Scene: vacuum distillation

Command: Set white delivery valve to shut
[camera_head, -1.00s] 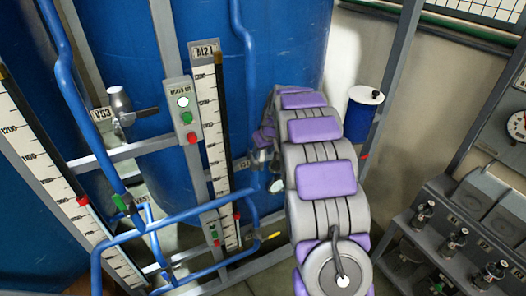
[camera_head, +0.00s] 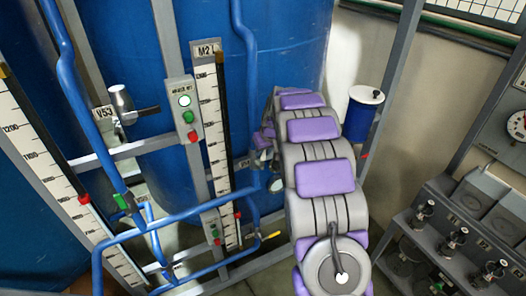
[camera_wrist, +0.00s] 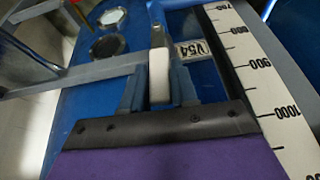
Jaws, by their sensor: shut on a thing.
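In the wrist view, a white valve handle (camera_wrist: 159,72) stands between the two blue-grey fingers of my gripper (camera_wrist: 158,92), which is shut on it. The handle's metal end (camera_wrist: 157,34) sticks out past the fingertips. A label plate reading V54 (camera_wrist: 194,50) is just right of the handle, seen turned over. In the head view, my purple and grey arm reaches toward the blue tank, and its wrist (camera_head: 263,141) is beside the M2 scale. The handle and fingertips are not clear there, so I cannot tell the valve's setting from that view.
The M2 scale (camera_head: 213,130) and a button box (camera_head: 184,108) stand left of my wrist. Blue pipes (camera_head: 175,222) cross below. Another valve, V53 (camera_head: 121,100), is further left. A panel with several small valves (camera_head: 455,238) stands at the right.

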